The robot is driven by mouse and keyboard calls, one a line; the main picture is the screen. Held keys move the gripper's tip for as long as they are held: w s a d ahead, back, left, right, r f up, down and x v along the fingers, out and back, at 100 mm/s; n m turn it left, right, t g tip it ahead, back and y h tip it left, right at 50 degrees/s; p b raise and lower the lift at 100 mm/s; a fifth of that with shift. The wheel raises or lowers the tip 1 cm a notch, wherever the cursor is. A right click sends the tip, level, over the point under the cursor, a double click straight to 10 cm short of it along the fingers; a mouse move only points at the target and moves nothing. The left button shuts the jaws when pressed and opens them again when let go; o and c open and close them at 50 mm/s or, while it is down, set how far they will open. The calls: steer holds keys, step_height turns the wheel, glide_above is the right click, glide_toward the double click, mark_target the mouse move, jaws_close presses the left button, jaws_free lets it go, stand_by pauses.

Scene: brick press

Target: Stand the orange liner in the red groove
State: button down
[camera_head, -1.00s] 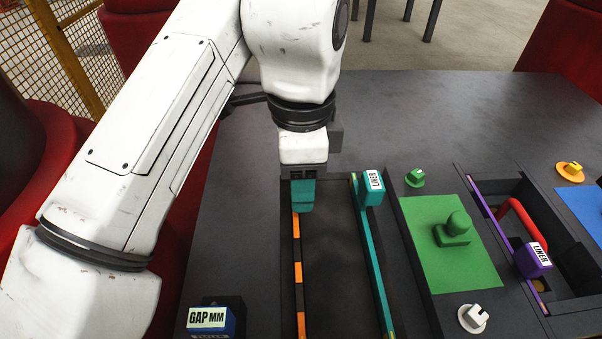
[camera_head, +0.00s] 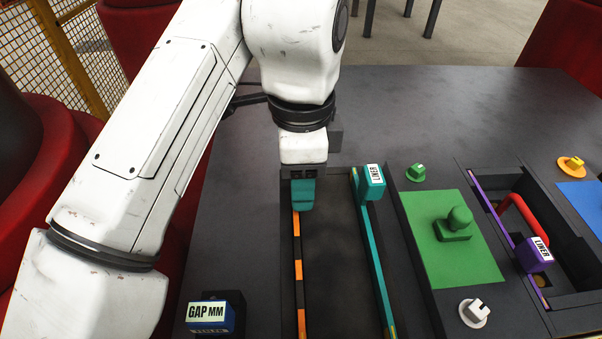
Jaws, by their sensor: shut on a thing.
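My gripper (camera_head: 303,178) is at the far left corner of a dark open bay, shut on a teal block (camera_head: 302,197). A narrow strip (camera_head: 297,240) of orange and dark stretches runs from beneath this block along the bay's left side. I cannot tell whether the strip joins the block or how it is seated. A teal liner (camera_head: 371,240) with a teal block labelled LINER (camera_head: 370,182) stands along the bay's right side. I see no groove that is clearly red, and no block that is orange.
Right of the bay, a green plate (camera_head: 452,243) carries a green knob (camera_head: 459,218). Beyond it, a purple liner (camera_head: 537,254) and a curved red bar (camera_head: 520,212) sit at a second recess. The back of the table is clear.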

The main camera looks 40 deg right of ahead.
steer(key=shift+c, duration=2.2)
jaws_free()
step_height(320, 180, up, 18)
steer(key=p, duration=1.2)
steer(key=shift+f+p, duration=0.15)
steer(key=shift+p, duration=0.15)
